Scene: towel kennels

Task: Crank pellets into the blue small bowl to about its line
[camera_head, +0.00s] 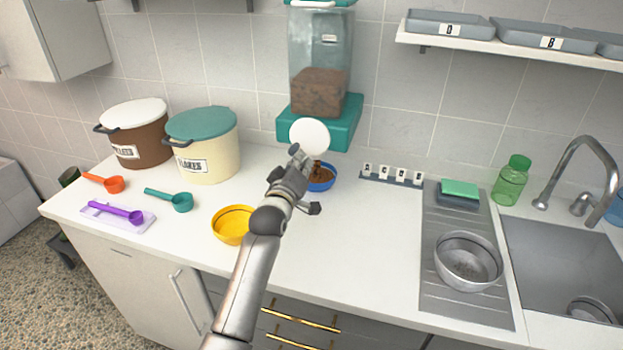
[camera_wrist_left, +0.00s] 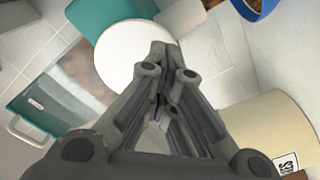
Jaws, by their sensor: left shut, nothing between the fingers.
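The pellet dispenser (camera_head: 319,75) stands against the back wall, a clear hopper with brown pellets on a teal base (camera_head: 345,128). Its white round crank disc (camera_head: 309,135) faces front and also shows in the left wrist view (camera_wrist_left: 125,52). The blue small bowl (camera_head: 330,185) sits below it with brown pellets inside; my arm partly covers it and its line cannot be made out. The bowl's edge shows in the left wrist view (camera_wrist_left: 246,11). My left gripper (camera_head: 296,153) is shut and empty, its tips at the disc's lower edge; contact cannot be told. My right gripper is out of view.
A yellow bowl (camera_head: 229,226) sits left of my left arm. Two lidded bins (camera_head: 208,160) and several scoops (camera_head: 181,202) are further left. To the right are label tags (camera_head: 392,175), a drainboard with a steel bowl (camera_head: 468,262), and a sink. The counter's middle right is clear.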

